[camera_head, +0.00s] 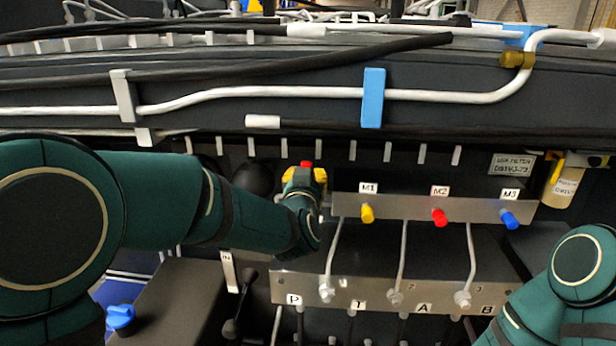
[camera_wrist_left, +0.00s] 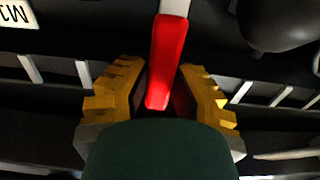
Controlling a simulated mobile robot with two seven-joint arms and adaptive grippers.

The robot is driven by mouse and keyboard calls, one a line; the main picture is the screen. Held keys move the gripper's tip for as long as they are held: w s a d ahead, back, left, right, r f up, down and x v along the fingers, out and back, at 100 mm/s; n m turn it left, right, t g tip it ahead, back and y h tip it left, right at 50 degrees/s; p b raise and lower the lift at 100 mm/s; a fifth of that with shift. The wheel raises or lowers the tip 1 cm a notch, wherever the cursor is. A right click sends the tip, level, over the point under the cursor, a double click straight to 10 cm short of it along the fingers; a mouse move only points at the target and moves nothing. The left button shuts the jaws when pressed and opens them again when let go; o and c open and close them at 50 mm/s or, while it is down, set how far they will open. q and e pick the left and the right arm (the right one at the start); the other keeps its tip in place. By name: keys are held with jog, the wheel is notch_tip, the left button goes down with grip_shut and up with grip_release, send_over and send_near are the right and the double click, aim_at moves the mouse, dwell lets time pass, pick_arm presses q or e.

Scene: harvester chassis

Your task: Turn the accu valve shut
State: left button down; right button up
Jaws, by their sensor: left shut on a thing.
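A red lever handle (camera_wrist_left: 167,60) on a pale metal stem shows in the left wrist view, between the yellow fingers of my left gripper (camera_wrist_left: 158,78). The gripper is shut on this handle. In the head view my left gripper (camera_head: 305,180) is left of the M1 label, and only a small red tip of the handle (camera_head: 307,163) shows above the yellow fingers. My arm and gripper hide the rest of the valve, and no accu label is readable. My right arm is at the lower right of the head view; its gripper is out of view.
A metal bracket (camera_head: 415,207) right of the left gripper carries yellow, red and blue knobs. Below it, thin pipes run to a silver manifold (camera_head: 385,293). White and black hoses (camera_head: 250,92) cross above. A filter unit (camera_head: 562,180) hangs at the right.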

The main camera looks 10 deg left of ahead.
pick_arm(q)
jog(key=shift+r, duration=0.25)
jog(key=c, duration=0.9)
grip_release()
jog(key=shift+o, duration=0.5)
jog(key=shift+w+d+f, duration=0.1)
jog(key=shift+f, duration=0.05)
jog(key=s, duration=1.2)
jog(key=shift+d, duration=0.2)
